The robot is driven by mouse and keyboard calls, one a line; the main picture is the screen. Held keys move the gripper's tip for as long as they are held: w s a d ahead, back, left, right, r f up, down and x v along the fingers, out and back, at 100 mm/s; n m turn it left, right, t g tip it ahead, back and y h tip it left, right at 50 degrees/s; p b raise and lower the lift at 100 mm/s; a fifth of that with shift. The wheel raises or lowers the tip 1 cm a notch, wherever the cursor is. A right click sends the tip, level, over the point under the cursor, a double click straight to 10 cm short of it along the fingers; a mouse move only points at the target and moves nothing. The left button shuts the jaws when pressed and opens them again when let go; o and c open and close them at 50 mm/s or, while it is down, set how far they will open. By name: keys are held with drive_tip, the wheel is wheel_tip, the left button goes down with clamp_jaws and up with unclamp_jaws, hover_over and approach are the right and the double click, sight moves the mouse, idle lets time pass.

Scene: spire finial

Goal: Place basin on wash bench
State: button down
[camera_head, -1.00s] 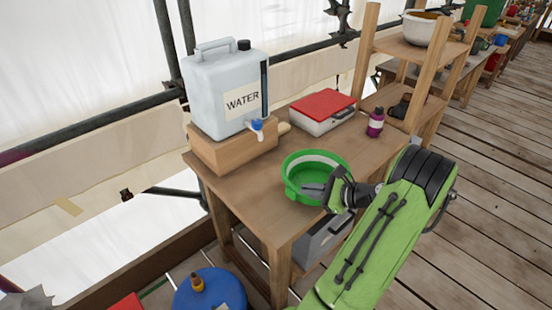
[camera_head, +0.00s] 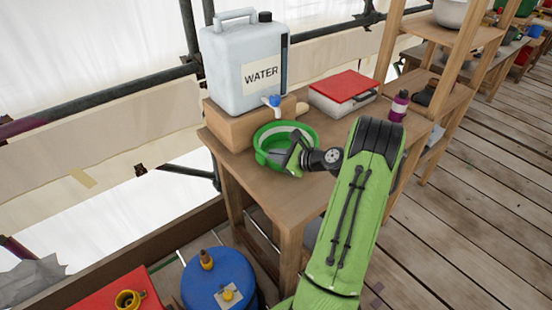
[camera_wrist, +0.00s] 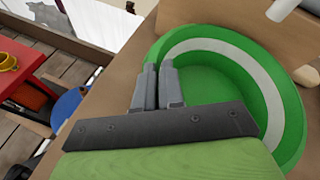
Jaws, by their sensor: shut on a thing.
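The basin (camera_head: 264,155) is a round green tub with a pale band inside. It is at the wooden wash bench (camera_head: 277,190), in front of the water container's wooden block. I cannot tell if it rests fully on the bench top. My gripper (camera_head: 291,158) is shut on the basin's near rim. In the wrist view the fingers (camera_wrist: 158,88) pinch the wall of the basin (camera_wrist: 215,80), which looks empty. The arm hides part of the basin's right side in the head view.
A water container (camera_head: 245,65) with a blue tap stands on a wooden block (camera_head: 240,125) behind the basin. A red-lidded box (camera_head: 343,93) and a purple bottle (camera_head: 398,106) are farther right. A blue drum (camera_head: 218,280) stands below the bench's front left. Bench top right of the basin is partly clear.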

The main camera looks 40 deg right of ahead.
drive_tip(key=c, duration=1.2)
unclamp_jaws()
drive_tip(key=shift+c, duration=0.2)
drive_tip(key=shift+r, duration=0.15)
